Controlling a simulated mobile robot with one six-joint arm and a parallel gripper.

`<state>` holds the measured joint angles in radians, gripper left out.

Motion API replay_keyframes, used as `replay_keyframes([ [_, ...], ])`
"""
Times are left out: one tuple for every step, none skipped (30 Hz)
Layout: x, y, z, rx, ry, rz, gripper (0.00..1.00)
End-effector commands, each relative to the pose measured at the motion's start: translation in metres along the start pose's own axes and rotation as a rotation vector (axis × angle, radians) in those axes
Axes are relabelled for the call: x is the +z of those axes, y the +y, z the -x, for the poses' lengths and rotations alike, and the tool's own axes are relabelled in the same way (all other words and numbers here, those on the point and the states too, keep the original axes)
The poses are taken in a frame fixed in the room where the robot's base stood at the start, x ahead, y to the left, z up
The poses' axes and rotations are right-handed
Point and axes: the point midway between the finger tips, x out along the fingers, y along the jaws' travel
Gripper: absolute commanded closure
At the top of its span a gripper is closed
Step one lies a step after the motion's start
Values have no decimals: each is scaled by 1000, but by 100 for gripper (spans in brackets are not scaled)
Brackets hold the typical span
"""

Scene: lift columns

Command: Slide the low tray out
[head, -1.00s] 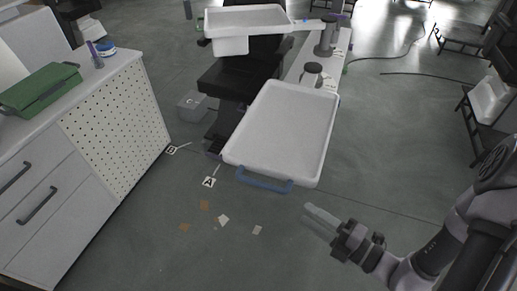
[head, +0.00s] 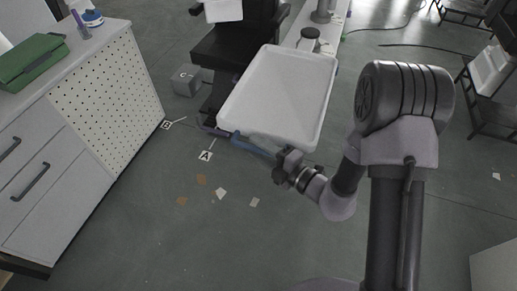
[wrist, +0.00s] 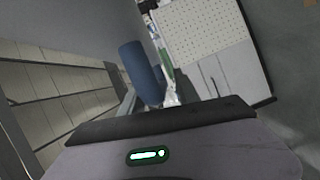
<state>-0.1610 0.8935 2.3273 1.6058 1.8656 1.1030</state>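The low tray (head: 283,92) is a white shallow tray, empty, in the upper middle of the head view. Its blue bar handle (head: 253,146) is on the near edge. My gripper (head: 277,164) is at the right end of this handle, overlapping it in the picture. In the wrist view the blue handle (wrist: 139,72) stands close, left of a pale fingertip (wrist: 171,92). The other finger is not clearly visible, so I cannot tell whether the fingers are closed on the handle.
A grey box marked C (head: 186,80) and a dark column seat (head: 235,45) are behind. Floor marker A (head: 205,155) lies near the tray. The front floor is mostly clear.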

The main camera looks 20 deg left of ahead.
Motion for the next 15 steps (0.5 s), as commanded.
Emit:
replay_keyframes([
  [0, 0, 0, 0, 0, 0, 62],
  [0, 0, 0, 0, 0, 0, 62],
  [0, 0, 0, 0, 0, 0, 62],
  [0, 0, 0, 0, 0, 0, 62],
  [0, 0, 0, 0, 0, 0, 62],
  [0, 0, 0, 0, 0, 1, 68],
  [0, 0, 0, -1, 0, 1, 74],
  [0, 0, 0, -1, 0, 1, 80],
  [0, 0, 0, -1, 0, 1, 88],
  [0, 0, 0, -1, 0, 1, 94],
  [0, 0, 0, -1, 0, 1, 99],
  [0, 0, 0, -1, 0, 1, 100],
  [0, 0, 0, -1, 0, 1, 100],
  [0, 0, 0, -1, 0, 1, 100],
  [0, 0, 0, -1, 0, 1, 100],
])
